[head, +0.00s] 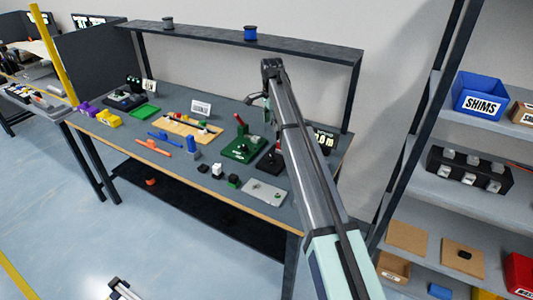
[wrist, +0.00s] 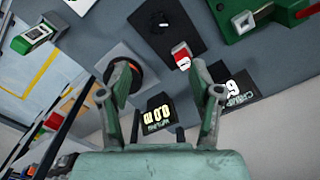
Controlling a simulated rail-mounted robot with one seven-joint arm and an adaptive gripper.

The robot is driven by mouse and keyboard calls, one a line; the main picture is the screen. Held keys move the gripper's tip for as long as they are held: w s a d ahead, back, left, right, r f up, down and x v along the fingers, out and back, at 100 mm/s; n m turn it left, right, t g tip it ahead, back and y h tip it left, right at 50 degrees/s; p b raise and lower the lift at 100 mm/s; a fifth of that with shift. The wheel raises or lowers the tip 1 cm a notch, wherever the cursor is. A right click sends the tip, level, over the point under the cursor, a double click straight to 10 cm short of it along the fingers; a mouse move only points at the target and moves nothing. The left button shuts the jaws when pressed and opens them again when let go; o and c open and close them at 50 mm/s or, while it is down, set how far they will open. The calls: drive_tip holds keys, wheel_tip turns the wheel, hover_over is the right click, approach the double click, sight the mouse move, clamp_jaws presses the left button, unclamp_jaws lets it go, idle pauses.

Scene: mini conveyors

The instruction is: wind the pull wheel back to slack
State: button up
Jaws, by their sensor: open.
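In the wrist view, a dark round wheel with an orange-red rim (wrist: 133,87) sits on the bench, partly hidden behind the left finger; it looks like the pull wheel. Whether a cable on it is taut or slack cannot be told. A display also shows beside my arm in the head view (head: 324,140). My gripper (wrist: 160,72) is open and empty, its fingers spread above the bench's back right part. In the head view my arm hides the wheel.
A green device with a red handle (head: 242,148) stands left of my arm. A shelf (head: 250,38) runs above the bench's back.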

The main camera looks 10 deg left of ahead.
sight(271, 157)
wheel_tip(271, 157, down, 16)
drive_tip(key=p, duration=0.4)
drive_tip(key=shift+d+f, duration=0.1)
drive_tip(key=shift+f, duration=0.1)
drive_tip(key=c, duration=1.1)
